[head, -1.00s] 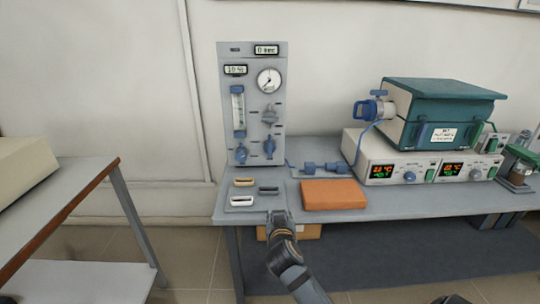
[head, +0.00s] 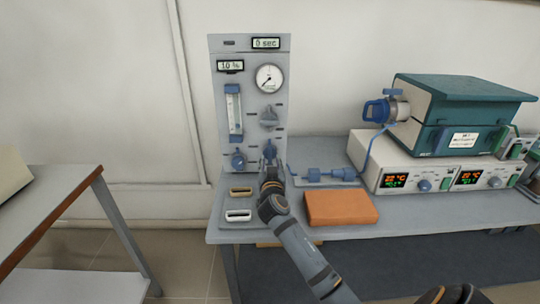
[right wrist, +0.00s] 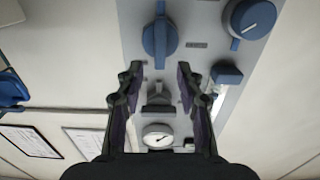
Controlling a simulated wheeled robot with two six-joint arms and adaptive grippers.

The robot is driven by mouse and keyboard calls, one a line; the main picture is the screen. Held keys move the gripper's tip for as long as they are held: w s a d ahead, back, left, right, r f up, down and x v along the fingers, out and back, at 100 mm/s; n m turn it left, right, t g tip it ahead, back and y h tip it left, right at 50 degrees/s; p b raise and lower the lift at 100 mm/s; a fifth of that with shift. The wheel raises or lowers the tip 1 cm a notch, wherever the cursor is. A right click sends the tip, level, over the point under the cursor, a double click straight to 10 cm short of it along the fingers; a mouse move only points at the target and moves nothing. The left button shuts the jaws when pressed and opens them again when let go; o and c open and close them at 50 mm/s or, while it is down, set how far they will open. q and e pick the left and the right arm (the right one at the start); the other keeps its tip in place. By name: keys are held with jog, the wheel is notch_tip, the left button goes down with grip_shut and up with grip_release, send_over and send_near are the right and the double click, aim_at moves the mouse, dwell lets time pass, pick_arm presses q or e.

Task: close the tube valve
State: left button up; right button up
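The grey gas panel (head: 222,110) stands upright at the back of the bench. A blue lever knob (head: 270,150) sits on its lower right, partly covered by my gripper. The same blue knob (right wrist: 160,38) shows in the right wrist view, with its lever in line with the panel's long side. My right gripper (head: 271,172) is in front of and just below this knob in the head view. In the right wrist view my right gripper (right wrist: 160,75) is open, its fingers apart and pointing toward the knob, with nothing between the tips. My left gripper is out of view.
A round blue knob (head: 238,160) and a flowmeter (head: 234,112) are left of the lever knob. A grey knob (head: 268,117) and a gauge (head: 270,78) are above it. Blue tube fittings (head: 330,174) and an orange block (head: 340,207) lie to the right, before the furnace (head: 455,115).

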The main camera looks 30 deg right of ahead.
aim_at(270, 153)
jog(key=x, duration=0.4)
jog(key=shift+w, duration=0.1)
jog(key=shift+c, duration=0.2)
grip_shut()
